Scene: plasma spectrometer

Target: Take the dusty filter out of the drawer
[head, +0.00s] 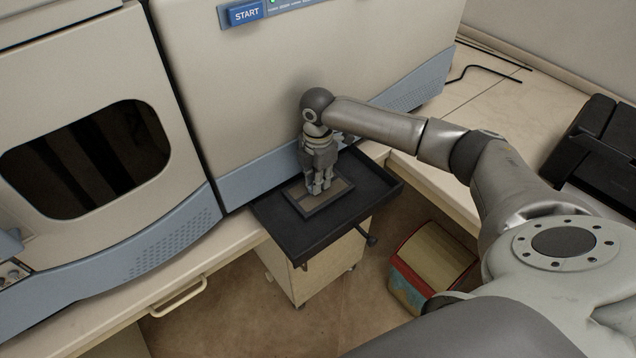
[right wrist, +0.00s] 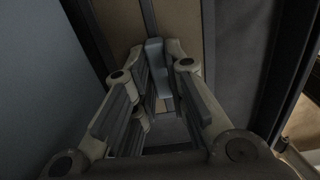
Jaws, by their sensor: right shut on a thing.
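The dusty filter (head: 341,187), a dark rectangular frame with a brownish panel, lies in the black pull-out drawer (head: 283,222) at the front of the machine. My right gripper (head: 318,189) reaches down onto the filter from above. It is shut on a part of it near the middle of the panel. The right wrist view shows the fingers (right wrist: 158,85) pointing at the filter's tan panel (right wrist: 180,22) and grey bars; the exact grip is dim and partly hidden by the fingers. The filter appears to rest in the drawer. My left gripper is not in view.
The beige spectrometer (head: 250,95) with its blue START button (head: 246,13) stands right behind the drawer. A dark knob (head: 370,240) sticks out at the drawer's front. Below are a small wheeled cabinet (head: 310,272) and a red-rimmed box (head: 432,255).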

